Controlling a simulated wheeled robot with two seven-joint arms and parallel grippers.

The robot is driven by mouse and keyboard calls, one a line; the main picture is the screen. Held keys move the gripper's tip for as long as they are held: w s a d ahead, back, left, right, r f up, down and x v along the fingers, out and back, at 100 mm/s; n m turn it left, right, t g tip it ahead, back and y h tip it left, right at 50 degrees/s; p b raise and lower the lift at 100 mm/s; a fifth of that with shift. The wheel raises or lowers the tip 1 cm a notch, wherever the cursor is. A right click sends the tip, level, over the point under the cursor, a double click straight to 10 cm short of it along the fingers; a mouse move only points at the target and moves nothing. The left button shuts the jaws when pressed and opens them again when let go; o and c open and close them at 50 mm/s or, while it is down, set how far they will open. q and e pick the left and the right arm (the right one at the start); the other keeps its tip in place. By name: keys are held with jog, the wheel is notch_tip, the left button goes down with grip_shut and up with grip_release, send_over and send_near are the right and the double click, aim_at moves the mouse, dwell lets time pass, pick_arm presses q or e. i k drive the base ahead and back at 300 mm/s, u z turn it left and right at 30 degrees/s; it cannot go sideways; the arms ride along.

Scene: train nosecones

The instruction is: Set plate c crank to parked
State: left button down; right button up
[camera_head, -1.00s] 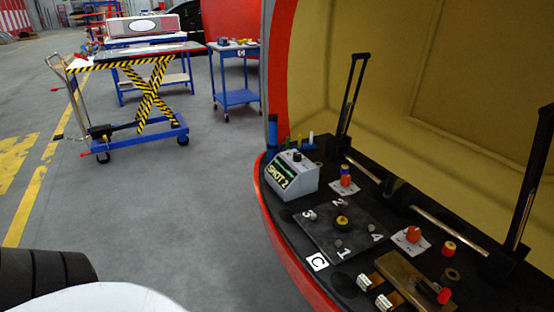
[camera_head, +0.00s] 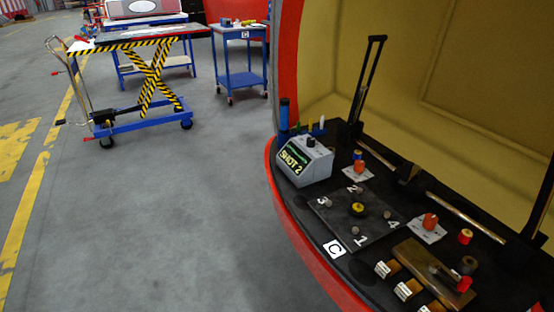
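The black square plate (camera_head: 340,222) lies on the dark ledge inside the red nosecone, with a white "C" label (camera_head: 334,248) at its near corner. It carries the numbers 1 to 4, small grey studs, and a yellow knob (camera_head: 357,209) at its middle. A brass block (camera_head: 425,268) with a dark lever and a red knob (camera_head: 464,284) sits to its right. I cannot tell for sure which part is the crank or how it is set. A grey box (camera_head: 305,162) reading "SHOT 2" stands behind the plate. Neither of my grippers is in view.
Red knobs on white cards (camera_head: 430,223) and several tagged brass pieces (camera_head: 388,269) crowd the ledge. Black uprights (camera_head: 367,85) rise from it. A striped lift cart (camera_head: 150,85) and a blue trolley (camera_head: 240,80) stand behind. The grey floor (camera_head: 170,230) left of the nosecone is clear.

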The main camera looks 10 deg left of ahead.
aim_at(410, 170)
jog(key=u, duration=2.15)
jog(key=i, duration=1.2)
jog(key=z, duration=3.55)
